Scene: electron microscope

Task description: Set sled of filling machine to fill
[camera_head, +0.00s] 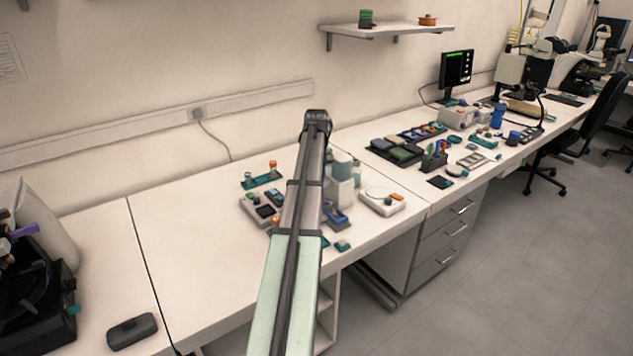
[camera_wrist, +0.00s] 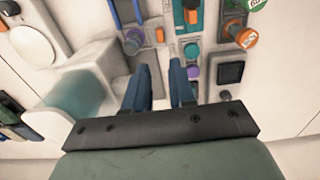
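In the camera_wrist view my gripper (camera_wrist: 160,65) shows two dark blue fingers, apart with a gap between them and nothing visibly held. They reach over a pale machine body (camera_wrist: 110,55) with a control panel on the right. The panel carries a dark square screen (camera_wrist: 231,72), a teal knob (camera_wrist: 191,50) and a purple knob (camera_wrist: 193,71). A blue U-shaped part (camera_wrist: 138,14) lies beyond the left fingertip; I cannot tell whether it is the sled. In the camera_head view the machine (camera_head: 344,190) is partly hidden by my arm, as is my gripper.
A white round-topped device (camera_head: 381,200) stands right of the machine. A teal rack (camera_head: 261,180) with orange-capped items is behind left. Dark trays (camera_head: 397,150) lie farther right. The bench left of the machine (camera_head: 180,240) is clear. A black object (camera_head: 132,331) lies near the front left.

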